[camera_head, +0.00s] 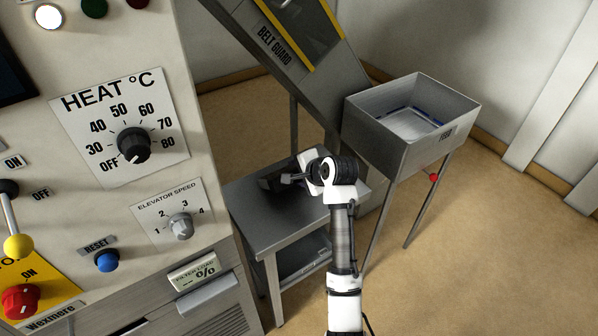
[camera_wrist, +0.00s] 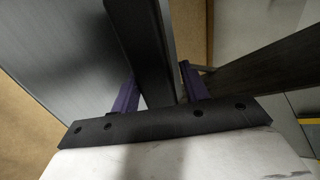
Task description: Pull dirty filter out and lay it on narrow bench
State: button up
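The narrow grey metal bench (camera_head: 262,224) stands right of the control cabinet. A dark, thin-edged piece, apparently the filter (camera_head: 272,184), is at the bench top, partly hidden by my arm. My gripper (camera_head: 291,178) is low over the bench beside it. In the wrist view, a dark upright bar (camera_wrist: 146,45), likely part of the filter, stands between the two purple fingers of my gripper (camera_wrist: 160,90). Narrow gaps show between the bar and both fingers, so the gripper looks open around it. The filter's dirt cannot be made out.
The cabinet carries a heat dial (camera_head: 134,145), an elevator speed knob (camera_head: 180,227) and a filter load display (camera_head: 194,273) showing dashes. A sloped belt guard (camera_head: 285,50) rises behind the bench. A feed bin (camera_head: 376,139) stands to the right. The bench's front is bare.

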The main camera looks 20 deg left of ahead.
jog(key=shift+o, duration=1.4)
jog(key=b+v, duration=0.2)
jog(key=v, duration=1.2)
jog(key=shift+b, duration=0.3)
jog(key=shift+a, duration=0.15)
